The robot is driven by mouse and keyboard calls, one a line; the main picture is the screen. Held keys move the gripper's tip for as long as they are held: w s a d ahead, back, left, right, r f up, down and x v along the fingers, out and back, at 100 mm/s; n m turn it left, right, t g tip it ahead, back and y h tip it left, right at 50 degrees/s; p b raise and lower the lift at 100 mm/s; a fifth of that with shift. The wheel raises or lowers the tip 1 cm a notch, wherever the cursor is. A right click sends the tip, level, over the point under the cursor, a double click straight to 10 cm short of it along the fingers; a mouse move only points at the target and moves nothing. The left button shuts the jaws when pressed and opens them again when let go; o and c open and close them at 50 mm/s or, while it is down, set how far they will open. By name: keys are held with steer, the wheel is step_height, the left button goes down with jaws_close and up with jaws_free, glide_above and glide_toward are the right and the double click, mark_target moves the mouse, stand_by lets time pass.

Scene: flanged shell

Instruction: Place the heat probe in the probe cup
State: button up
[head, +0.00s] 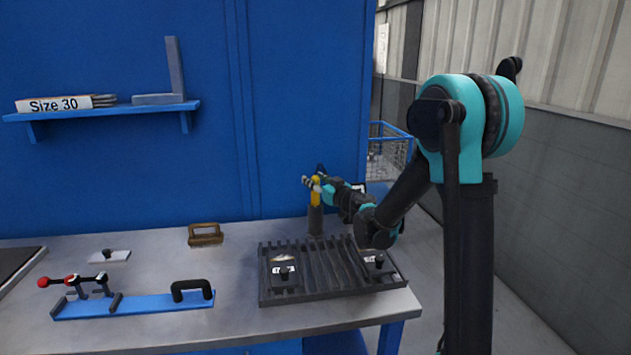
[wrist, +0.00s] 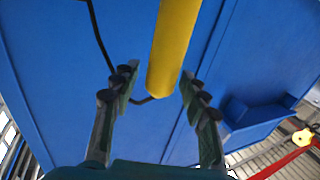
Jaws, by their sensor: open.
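The heat probe shows as a yellow handle (head: 315,197) at the mouth of a dark grey upright cup (head: 315,221), behind the slatted rack. The probe looks upright; how deep it sits in the cup is hidden. My gripper (head: 312,184) is at the handle's upper part. In the wrist view the yellow handle (wrist: 172,45) lies between the two spread fingers of my gripper (wrist: 158,74), with gaps on both sides. A thin black cable (wrist: 98,35) loops by the handle. The cup does not show in the wrist view.
A dark slatted rack (head: 326,268) with clamped plates stands in front of the cup. A blue fixture (head: 135,305) with a toggle clamp and black handle lies left. A brown block (head: 205,234) sits at the back. A blue wall (head: 150,170) stands close behind.

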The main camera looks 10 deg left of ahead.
steer(key=shift+r, duration=0.15)
steer(key=v, duration=1.2)
steer(key=shift+d, duration=0.1)
